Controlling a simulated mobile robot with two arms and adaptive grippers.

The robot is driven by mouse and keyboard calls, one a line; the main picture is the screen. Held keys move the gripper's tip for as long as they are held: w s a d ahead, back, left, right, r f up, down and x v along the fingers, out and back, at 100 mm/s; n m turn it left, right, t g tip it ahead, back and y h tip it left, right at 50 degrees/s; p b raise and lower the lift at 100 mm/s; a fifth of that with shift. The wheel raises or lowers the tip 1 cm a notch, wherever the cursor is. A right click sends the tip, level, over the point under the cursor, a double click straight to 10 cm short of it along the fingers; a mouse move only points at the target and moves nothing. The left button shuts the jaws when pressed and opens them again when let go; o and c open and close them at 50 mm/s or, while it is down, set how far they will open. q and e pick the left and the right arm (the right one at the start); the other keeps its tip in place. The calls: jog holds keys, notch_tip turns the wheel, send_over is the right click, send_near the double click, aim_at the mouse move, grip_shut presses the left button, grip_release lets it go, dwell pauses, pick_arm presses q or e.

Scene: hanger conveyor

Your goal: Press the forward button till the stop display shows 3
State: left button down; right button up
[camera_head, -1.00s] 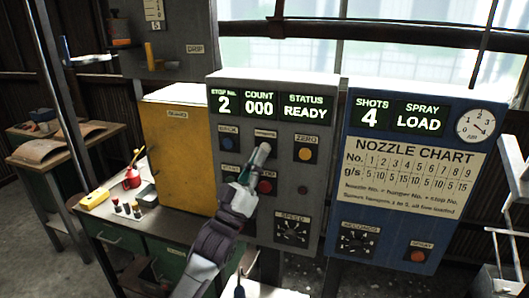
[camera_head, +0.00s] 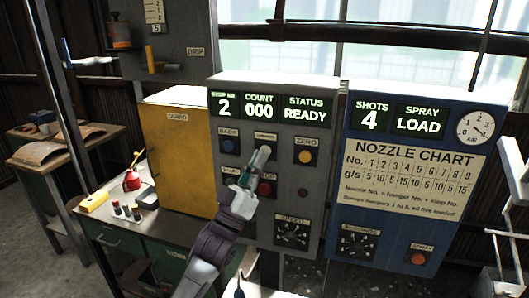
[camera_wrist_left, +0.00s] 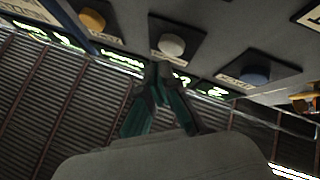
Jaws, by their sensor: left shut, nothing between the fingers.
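The grey control panel (camera_head: 310,230) stands ahead. Its stop display (camera_head: 223,105) shows 2, the count display (camera_head: 260,106) shows 000 and the status display (camera_head: 306,109) shows READY. My left gripper (camera_head: 262,155) is shut and empty, its fingertips in front of the upper middle button position. In the left wrist view a white button (camera_wrist_left: 171,45) sits just beyond the shut fingertips (camera_wrist_left: 160,70), between the yellow and blue buttons. I cannot tell whether the fingers touch it.
A blue back button (camera_head: 228,145) and a yellow zero button (camera_head: 305,156) flank the gripper. A red button (camera_head: 266,188) and a speed dial (camera_head: 292,233) are lower. A blue spray panel (camera_head: 385,225) stands right, a yellow guard box (camera_head: 175,160) left.

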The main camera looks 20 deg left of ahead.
pick_arm(q)
jog(key=shift+w, duration=0.15)
jog(key=shift+w, duration=0.35)
